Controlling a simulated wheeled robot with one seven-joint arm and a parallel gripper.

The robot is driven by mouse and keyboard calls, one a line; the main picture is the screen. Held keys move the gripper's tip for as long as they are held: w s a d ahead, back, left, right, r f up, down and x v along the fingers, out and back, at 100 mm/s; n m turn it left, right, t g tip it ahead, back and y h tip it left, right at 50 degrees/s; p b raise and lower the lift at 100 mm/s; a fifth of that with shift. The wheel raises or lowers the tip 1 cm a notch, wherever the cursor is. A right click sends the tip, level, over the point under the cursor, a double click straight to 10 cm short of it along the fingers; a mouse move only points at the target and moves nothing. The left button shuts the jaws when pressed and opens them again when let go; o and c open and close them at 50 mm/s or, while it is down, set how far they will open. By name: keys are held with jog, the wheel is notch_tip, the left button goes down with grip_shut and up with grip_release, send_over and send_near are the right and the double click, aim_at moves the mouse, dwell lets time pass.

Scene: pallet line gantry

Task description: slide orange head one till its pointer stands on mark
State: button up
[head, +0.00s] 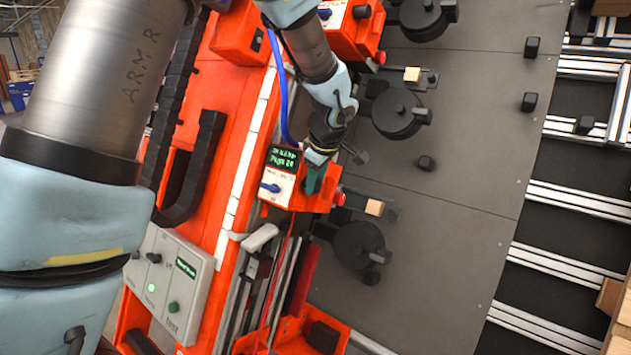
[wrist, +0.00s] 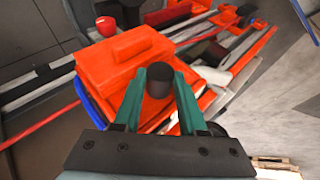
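The orange head (head: 296,185) on the rail has a small green-lit display, a blue switch and a red button. Its display text is too small to read surely. My gripper (head: 316,178) is down at this head, its green fingers partly hidden by the wrist. In the wrist view the two green fingers stand either side of a black round knob (wrist: 159,80) on the orange head (wrist: 118,68), and the knob fills the gap between them. A pale segmented strip (head: 246,150) runs along the orange beam. I cannot make out the pointer or the mark.
Another orange head (head: 352,32) sits higher up the rail. A grey control box (head: 172,284) with a green light stands lower left. Black round fixtures (head: 358,245) and pale blocks lie on the grey deck (head: 460,150).

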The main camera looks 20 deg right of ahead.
grip_shut()
dwell(0.9)
